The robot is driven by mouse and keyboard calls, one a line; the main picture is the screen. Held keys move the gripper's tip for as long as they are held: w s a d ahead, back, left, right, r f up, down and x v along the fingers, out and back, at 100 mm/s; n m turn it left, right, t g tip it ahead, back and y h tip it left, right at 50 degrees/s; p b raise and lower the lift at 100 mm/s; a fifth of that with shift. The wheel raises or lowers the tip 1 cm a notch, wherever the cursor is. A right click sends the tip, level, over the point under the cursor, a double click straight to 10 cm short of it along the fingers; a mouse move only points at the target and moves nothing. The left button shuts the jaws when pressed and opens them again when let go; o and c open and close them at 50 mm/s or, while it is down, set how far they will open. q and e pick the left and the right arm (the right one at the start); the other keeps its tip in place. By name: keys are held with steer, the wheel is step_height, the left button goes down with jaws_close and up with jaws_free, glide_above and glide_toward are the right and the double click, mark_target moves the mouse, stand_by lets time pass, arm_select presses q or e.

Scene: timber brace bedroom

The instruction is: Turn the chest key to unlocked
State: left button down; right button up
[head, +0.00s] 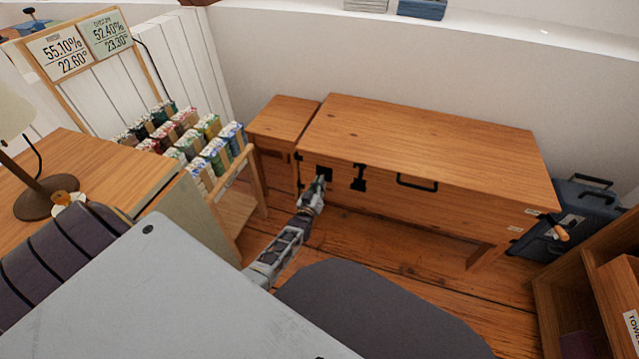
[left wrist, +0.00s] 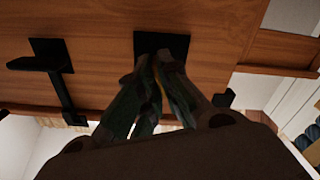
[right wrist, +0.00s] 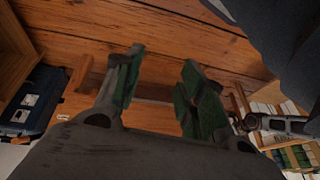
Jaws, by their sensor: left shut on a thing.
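The wooden chest (head: 440,145) stands against the back wall with its lid down. A black lock plate (head: 323,171) is on its front near the left end. My left gripper (head: 320,182) is at this plate. In the left wrist view its fingertips (left wrist: 159,57) are closed together right in front of the lock plate (left wrist: 180,42). The chest key is hidden between the fingers, so its angle cannot be told. My right gripper (right wrist: 163,62) is open and empty above the floor, seen only in the right wrist view.
A black latch (head: 359,177) and a black handle (head: 417,184) are on the chest front. A small wooden cabinet (head: 283,120) and a rack of colourful packets (head: 185,140) stand left. A dark case (head: 585,205) stands right. Wooden floor (head: 400,255) is open in front.

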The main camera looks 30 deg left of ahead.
arm_select(q)
steer(key=m, duration=0.4)
steer(key=shift+p, duration=0.4)
arm_select(e)
steer(key=shift+v, duration=1.05)
arm_select(q)
steer(key=shift+f, duration=0.1)
arm_select(e)
steer(key=shift+w+d+r, duration=0.1)
steer(key=shift+d, duration=0.1)
arm_select(q)
steer(key=c, duration=1.6)
jaws_free()
arm_select(e)
steer(key=shift+w+r, duration=0.1)
steer(key=shift+w, duration=0.05)
arm_select(q)
steer(key=shift+v, duration=6)
